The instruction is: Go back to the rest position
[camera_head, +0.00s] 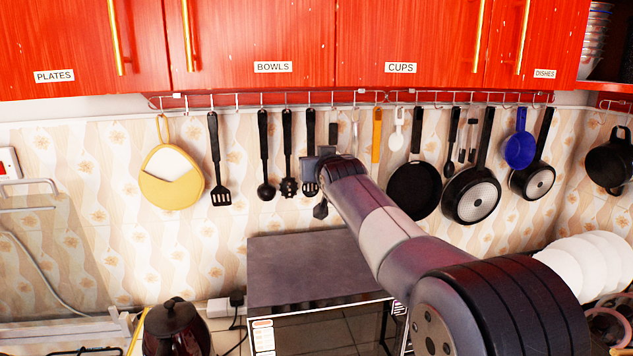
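My arm reaches from the lower right up towards the rail of hanging utensils. My gripper (312,165) is at its far end, in front of the black utensils in the middle of the rail. It is small and partly hidden by my wrist, so I cannot tell whether its fingers are open or shut or hold anything. Black utensils hang close around it, including a slotted turner (214,165), a ladle (264,160) and a pasta spoon (288,160).
Pans such as the black one (414,190) and a blue pot (520,145) hang right of my gripper. Red cupboards (270,30) are above the rail. A microwave (300,268) stands below my arm, a dark kettle (175,325) at lower left, white plates (590,265) at right.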

